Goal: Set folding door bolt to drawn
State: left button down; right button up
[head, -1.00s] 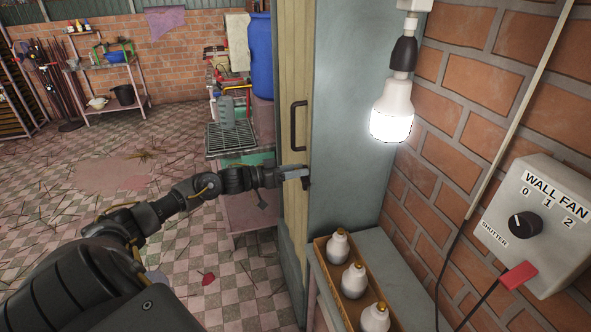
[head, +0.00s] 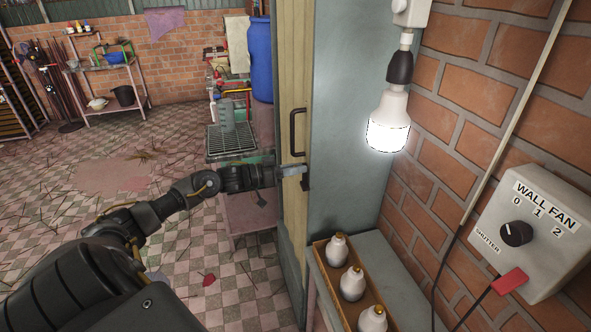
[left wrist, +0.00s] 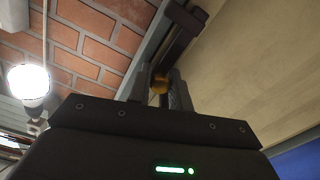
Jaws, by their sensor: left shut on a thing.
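The folding door (head: 296,75) is a pale wooden panel at the middle of the head view, with a dark pull handle (head: 294,128). Below the handle, the dark bolt (head: 306,181) sits at the door's right edge, beside the grey post. My left gripper (head: 292,171) reaches it from the left. In the left wrist view, my left gripper's fingers (left wrist: 160,92) are closed around a small brass-coloured knob (left wrist: 159,84), below a dark bar (left wrist: 182,30) along the door's edge. How far the bolt is slid is hidden. My right gripper is out of view.
A wooden tray (head: 337,300) with white bulbs stands on a grey shelf right of the door. A lit bulb (head: 389,120) hangs above it. A wall fan switch box (head: 535,235) is on the brick wall. A bench stands behind the door; the tiled floor at left is mostly open.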

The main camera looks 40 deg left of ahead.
pick_arm(q)
jog(key=shift+r, duration=0.1)
jog(key=c, duration=1.4)
grip_release()
jog(key=shift+a, duration=0.1)
jog(key=shift+o, duration=0.5)
jog(key=b+v, duration=0.3)
jog(key=v, duration=0.7)
jog(key=shift+s+a, duration=0.2)
jog(key=shift+s, duration=0.15)
